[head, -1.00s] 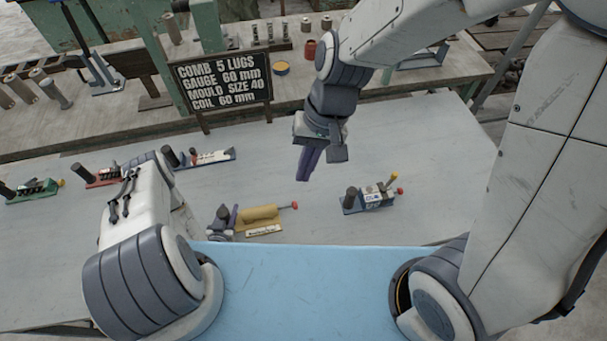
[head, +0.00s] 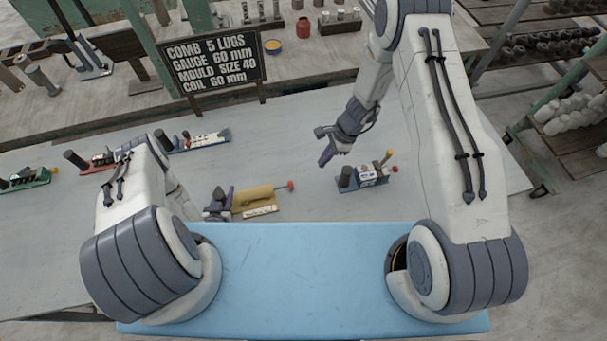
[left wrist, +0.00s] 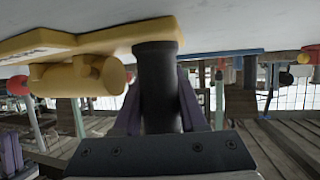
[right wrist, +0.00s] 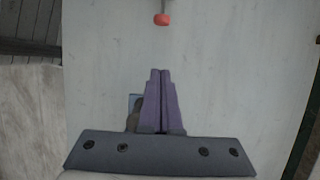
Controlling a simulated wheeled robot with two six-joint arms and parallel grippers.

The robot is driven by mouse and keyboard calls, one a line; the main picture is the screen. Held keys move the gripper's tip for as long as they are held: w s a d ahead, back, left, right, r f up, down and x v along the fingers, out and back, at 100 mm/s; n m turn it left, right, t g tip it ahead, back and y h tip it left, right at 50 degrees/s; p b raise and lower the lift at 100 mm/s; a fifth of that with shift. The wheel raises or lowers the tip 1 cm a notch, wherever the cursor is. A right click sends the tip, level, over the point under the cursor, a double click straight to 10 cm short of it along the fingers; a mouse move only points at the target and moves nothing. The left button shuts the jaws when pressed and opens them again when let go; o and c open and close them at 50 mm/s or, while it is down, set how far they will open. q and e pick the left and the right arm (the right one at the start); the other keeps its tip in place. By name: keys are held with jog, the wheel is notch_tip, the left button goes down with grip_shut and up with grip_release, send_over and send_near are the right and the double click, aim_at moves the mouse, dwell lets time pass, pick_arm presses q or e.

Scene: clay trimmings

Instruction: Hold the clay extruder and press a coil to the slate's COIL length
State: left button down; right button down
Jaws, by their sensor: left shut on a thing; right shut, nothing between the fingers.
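The yellow clay extruder (head: 254,197) lies on the pale table, with a red knob (head: 291,186) on a rod at its right end. My left gripper (head: 228,201) is shut on its black upright handle. In the left wrist view the handle (left wrist: 157,75) stands between the purple fingers beside the yellow barrel (left wrist: 80,77). My right gripper (head: 325,156) is shut and empty, above the table to the right of the red knob. In the right wrist view a red knob (right wrist: 162,19) lies beyond the fingertips. The slate (head: 215,67) reads COIL 60 mm.
A blue tool (head: 362,180) with a black post and red end stands right of the extruder, near my right gripper. Blue (head: 200,142), red (head: 97,162) and green (head: 27,179) tools stand at left. The table between the knob and the slate is clear.

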aim_at(290, 183)
jog(key=x, duration=0.9)
jog(key=shift+s+f, duration=0.1)
jog(key=shift+f, duration=0.05)
jog(key=a, duration=0.3)
jog(key=shift+s+a+f, duration=0.1)
jog(key=shift+s+f, duration=0.2)
jog(key=shift+s, duration=0.05)
jog(key=shift+s+a, duration=0.1)
jog(key=shift+a, duration=0.35)
jog(key=shift+s+a, duration=0.2)
jog(key=shift+a, duration=0.5)
jog(key=shift+s+a, duration=0.2)
jog(key=shift+a, duration=0.5)
